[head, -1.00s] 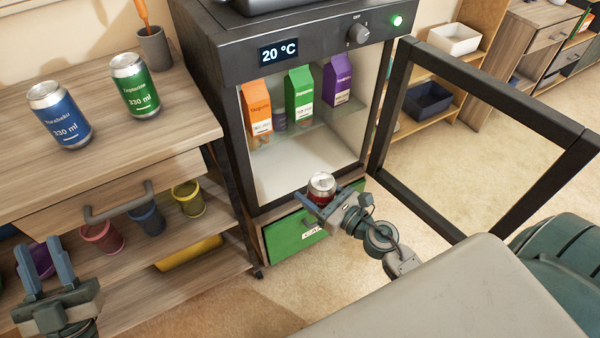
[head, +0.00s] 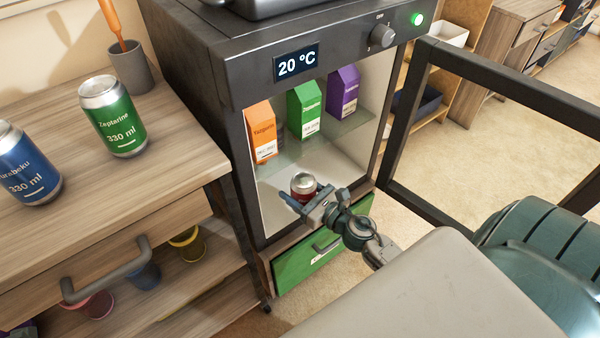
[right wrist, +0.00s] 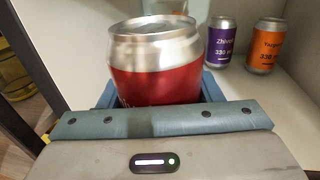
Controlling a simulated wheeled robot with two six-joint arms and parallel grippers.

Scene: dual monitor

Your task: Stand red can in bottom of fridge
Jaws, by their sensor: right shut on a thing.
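The red can (head: 303,184) has a silver top and stands upright in my right gripper (head: 306,203), which is shut on it. In the head view the can is at the open front of the fridge (head: 262,215), low down near its bottom. The right wrist view shows the red can (right wrist: 158,75) close up between the fingers, with the white fridge interior behind it. I cannot tell whether the can touches the fridge bottom. My left gripper is out of the head view.
The fridge door (head: 402,130) stands open at the right. Orange, green (head: 305,110) and purple cartons stand on the glass shelf. A purple can (right wrist: 220,42) and an orange can (right wrist: 265,46) stand inside at the back right. Green (head: 112,115) and blue cans stand on the left counter.

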